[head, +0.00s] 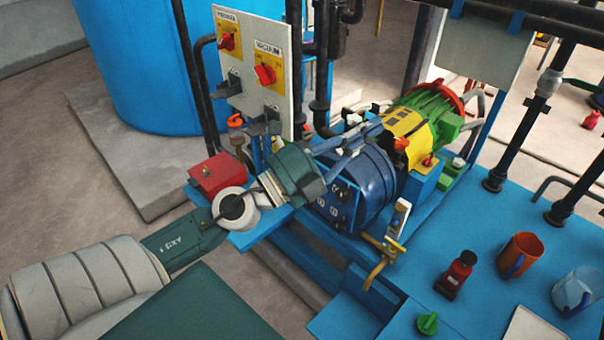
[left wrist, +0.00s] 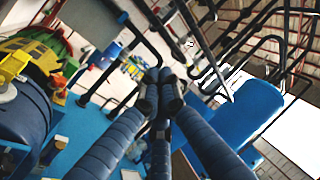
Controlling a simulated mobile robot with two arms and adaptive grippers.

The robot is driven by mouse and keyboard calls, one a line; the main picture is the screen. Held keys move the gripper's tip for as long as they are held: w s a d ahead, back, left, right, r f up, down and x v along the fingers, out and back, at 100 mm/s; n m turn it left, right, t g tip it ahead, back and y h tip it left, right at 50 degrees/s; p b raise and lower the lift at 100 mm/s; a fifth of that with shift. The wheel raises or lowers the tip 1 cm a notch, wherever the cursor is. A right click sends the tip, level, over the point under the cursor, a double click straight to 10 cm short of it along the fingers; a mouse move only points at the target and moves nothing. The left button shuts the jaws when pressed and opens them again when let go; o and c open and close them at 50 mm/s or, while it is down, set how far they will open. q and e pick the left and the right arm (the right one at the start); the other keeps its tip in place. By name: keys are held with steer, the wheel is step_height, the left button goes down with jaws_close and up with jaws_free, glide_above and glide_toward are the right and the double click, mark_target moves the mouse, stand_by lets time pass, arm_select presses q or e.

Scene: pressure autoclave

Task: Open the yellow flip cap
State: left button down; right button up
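A yellow cover (head: 402,128), which looks like the flip cap, sits between the blue drum-shaped body (head: 372,190) and the green motor (head: 430,105). An orange-red knob (head: 401,145) shows at its front. I cannot tell its hinge. My left gripper (head: 374,128) reaches from the left above the blue body, its fingertips close to the cover's left edge in the picture; contact is unclear. In the left wrist view the fingertips of the gripper (left wrist: 160,90) are together with nothing seen between them, and yellow parts (left wrist: 12,65) lie off to the left. My right gripper is not in view.
A control panel (head: 246,50) with red knobs stands behind my left wrist, and a red box (head: 215,174) beside it. Black pipes (head: 540,100) rise at the right. A red bottle (head: 456,274), an orange mug (head: 519,255) and a clear jug (head: 576,290) stand on the blue table (head: 480,225).

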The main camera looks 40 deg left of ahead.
arm_select(q)
steer(key=s+a+f+n+g+y, duration=0.1)
steer(key=a+f+n+g+y, duration=0.2)
steer(key=a+f+n+y, duration=1.15)
steer(key=s+d+f+n+g+h, duration=0.2)
steer(key=s+f+n+g, duration=0.15)
steer(key=f, duration=1.15)
steer(key=s+d+f+n+g+h, duration=0.1)
steer(key=s+d+f+n+g, duration=0.2)
steer(key=f, duration=1.3)
steer(key=s+d+f+g+h, duration=0.15)
steer(key=s+f, duration=0.25)
steer(key=f, duration=0.4)
steer(key=s+d+f+g, duration=0.1)
steer(key=s+f+g, duration=0.25)
steer(key=f, duration=0.55)
steer(key=s+d+f+g, duration=0.1)
steer(key=s+d+f, duration=0.2)
steer(key=s+f, duration=0.3)
steer(key=s+d+f+g+h, duration=0.1)
steer(key=s+f, duration=0.5)
steer(key=s, duration=0.6)
steer(key=s+d+f+n+g+h, duration=0.1)
steer(key=s+d+f+g, duration=0.1)
steer(key=s+d+f, duration=0.3)
steer(key=s+f, duration=0.1)
steer(key=s, duration=0.3)
steer(key=shift+s, duration=0.4)
steer(key=shift+g, duration=0.25)
